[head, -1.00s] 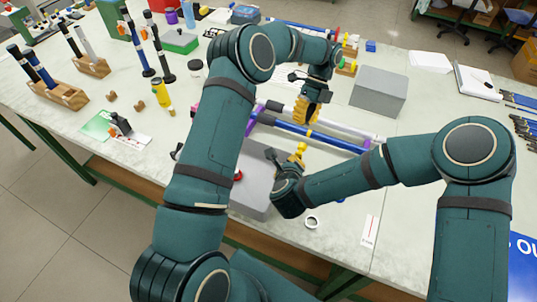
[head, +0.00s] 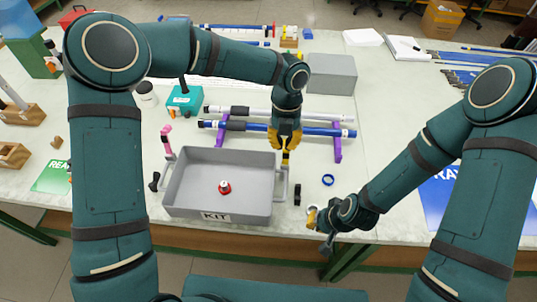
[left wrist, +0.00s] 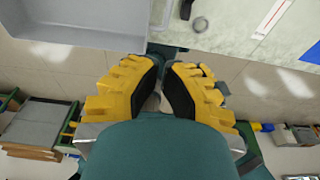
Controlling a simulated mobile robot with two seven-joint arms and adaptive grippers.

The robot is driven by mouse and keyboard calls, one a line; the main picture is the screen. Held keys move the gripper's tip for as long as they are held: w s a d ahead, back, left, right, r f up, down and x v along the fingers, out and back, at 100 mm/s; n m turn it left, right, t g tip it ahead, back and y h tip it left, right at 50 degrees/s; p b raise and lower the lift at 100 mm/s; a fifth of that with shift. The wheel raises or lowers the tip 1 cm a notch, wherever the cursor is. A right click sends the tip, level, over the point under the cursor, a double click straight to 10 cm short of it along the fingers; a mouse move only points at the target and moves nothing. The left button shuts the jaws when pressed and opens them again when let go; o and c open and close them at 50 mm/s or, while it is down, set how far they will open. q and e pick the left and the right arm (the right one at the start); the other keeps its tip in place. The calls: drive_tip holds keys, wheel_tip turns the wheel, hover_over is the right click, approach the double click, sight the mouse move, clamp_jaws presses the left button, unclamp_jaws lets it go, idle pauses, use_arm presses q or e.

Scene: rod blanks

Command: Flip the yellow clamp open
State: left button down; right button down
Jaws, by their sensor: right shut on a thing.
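My left gripper (head: 285,138) is over the blue rod (head: 255,127), which has a dark sleeve and lies across two purple stands (head: 337,150). In the left wrist view its fingers (left wrist: 162,75) are apart, with no object clearly seen between them. A small yellow-and-black piece (head: 287,157) shows just below those fingers; I cannot tell whether it is the yellow clamp or whether it is touched. My right gripper (head: 312,218) is low at the table's front edge, apart from the rod. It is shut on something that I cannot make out.
A grey KIT tray (head: 180,190) with a red-and-white piece (head: 224,187) stands in front of the rods. A black piece (head: 297,194) and a blue ring (head: 328,180) lie to its right. A grey box (head: 332,74) stands behind.

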sight(286, 154)
use_arm(q)
wheel_tip(286, 154, down, 9)
drive_tip(key=w, duration=0.2)
drive_tip(key=shift+w, duration=0.15)
use_arm(e)
drive_tip(key=shift+d+r, duration=0.15)
drive_tip(key=shift+r, duration=0.05)
use_arm(q)
drive_tip(key=shift+d, duration=0.1)
idle(0.4)
